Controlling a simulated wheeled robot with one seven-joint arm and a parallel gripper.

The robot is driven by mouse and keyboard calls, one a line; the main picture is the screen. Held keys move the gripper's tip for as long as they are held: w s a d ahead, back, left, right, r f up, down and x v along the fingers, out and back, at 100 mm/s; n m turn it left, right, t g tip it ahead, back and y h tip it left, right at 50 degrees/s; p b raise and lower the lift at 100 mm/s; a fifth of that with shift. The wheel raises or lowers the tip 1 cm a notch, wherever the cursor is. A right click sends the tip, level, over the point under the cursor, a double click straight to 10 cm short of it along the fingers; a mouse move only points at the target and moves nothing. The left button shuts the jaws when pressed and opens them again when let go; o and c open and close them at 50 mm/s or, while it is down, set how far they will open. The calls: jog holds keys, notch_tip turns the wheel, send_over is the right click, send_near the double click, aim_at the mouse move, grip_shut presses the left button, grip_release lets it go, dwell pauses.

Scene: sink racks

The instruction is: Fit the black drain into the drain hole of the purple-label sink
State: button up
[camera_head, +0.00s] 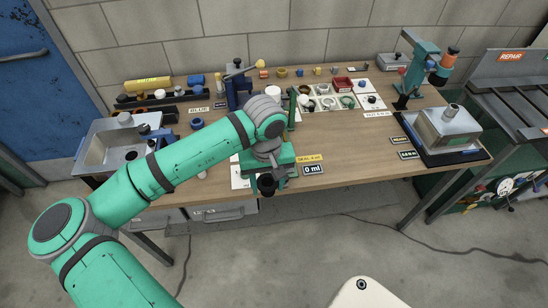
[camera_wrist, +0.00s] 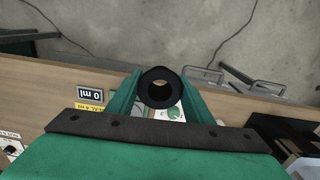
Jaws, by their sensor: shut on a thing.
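My gripper (camera_wrist: 158,95) is shut on the black drain (camera_wrist: 160,90), a dark round piece with a hole through its middle. In the head view the drain (camera_head: 266,186) hangs below my gripper (camera_head: 268,178), at the front edge of the wooden bench. A metal sink (camera_head: 95,158) is set into the left end of the bench, partly hidden by my arm. A second, box-like metal sink (camera_head: 447,130) with a short pipe on top rests on a black tray at the right. I see no purple label on either one.
The wooden bench (camera_head: 355,155) is fairly clear right of my gripper. A "0 ml" display (camera_head: 313,169) stands close by. Small parts and a partitioned tray (camera_head: 325,113) fill the back. A teal stand (camera_head: 420,62) rises at the back right.

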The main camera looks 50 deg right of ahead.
jog(key=w+a+f+n, duration=0.2)
jog(key=w+a+f, duration=0.3)
jog(key=a, duration=0.5)
jog(key=w+a+f+n, duration=0.3)
jog(key=w+a+f, duration=0.3)
jog(key=a+f, duration=0.2)
jog(key=w+a+f+n, duration=0.2)
jog(key=w+a+f, duration=0.4)
jog(key=a, duration=0.7)
jog(key=shift+f, duration=0.5)
jog(key=shift+a+f+n, duration=0.1)
jog(key=shift+a+n, duration=0.1)
jog(key=shift+n, duration=0.1)
